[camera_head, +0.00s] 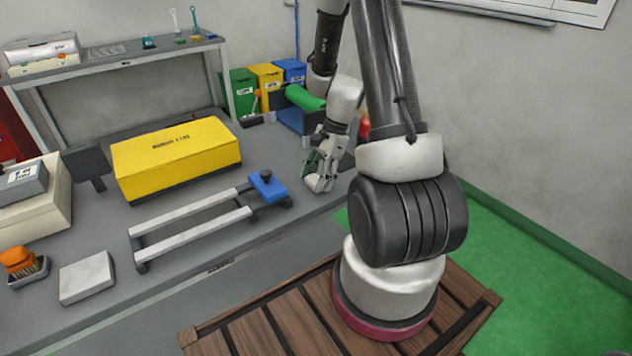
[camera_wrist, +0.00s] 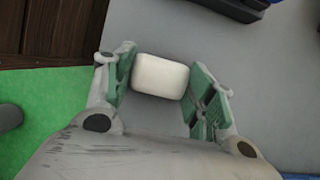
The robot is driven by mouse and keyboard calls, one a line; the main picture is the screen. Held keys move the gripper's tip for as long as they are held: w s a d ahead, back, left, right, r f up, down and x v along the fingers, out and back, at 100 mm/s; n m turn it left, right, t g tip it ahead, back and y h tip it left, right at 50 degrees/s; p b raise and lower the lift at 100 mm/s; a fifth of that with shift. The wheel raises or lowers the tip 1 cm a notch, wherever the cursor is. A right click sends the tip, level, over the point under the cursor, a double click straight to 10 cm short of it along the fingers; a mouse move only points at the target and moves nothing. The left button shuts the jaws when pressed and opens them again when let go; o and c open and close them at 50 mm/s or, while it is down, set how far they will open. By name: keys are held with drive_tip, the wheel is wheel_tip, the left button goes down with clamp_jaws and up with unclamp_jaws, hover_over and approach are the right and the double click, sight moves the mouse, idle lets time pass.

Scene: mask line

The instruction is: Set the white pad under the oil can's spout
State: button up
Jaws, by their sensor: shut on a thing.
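My gripper (camera_head: 320,178) is low over the right end of the grey workbench. In the wrist view the fingers (camera_wrist: 160,88) are shut on a small white pad (camera_wrist: 160,76) with rounded corners. Its sides meet the green finger faces.
A yellow box (camera_head: 176,157), a rail frame with a blue block (camera_head: 267,186) and a flat white block (camera_head: 86,278) are on the bench. A green roll on a blue stand (camera_head: 297,119) is behind my gripper. Bare bench lies between the yellow box and my gripper.

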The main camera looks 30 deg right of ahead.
drive_tip(key=shift+r, duration=0.1)
wheel_tip(320, 180, up, 8)
drive_tip(key=shift+f, duration=0.15)
drive_tip(key=s+d+f+m+t+h, duration=0.2)
drive_tip(key=s+d+m, duration=0.45)
drive_tip(key=m, duration=0.25)
drive_tip(key=s+d+f+m+t+h, duration=0.25)
drive_tip(key=s+d+m, duration=0.25)
drive_tip(key=d+m, duration=0.3)
drive_tip(key=m, duration=0.1)
hover_over(343, 160)
drive_tip(key=shift+s+a+r, duration=0.1)
drive_tip(key=shift+s+r, duration=0.15)
drive_tip(key=shift+r, duration=0.1)
drive_tip(key=shift+w, duration=0.2)
drive_tip(key=shift+f, duration=1.75)
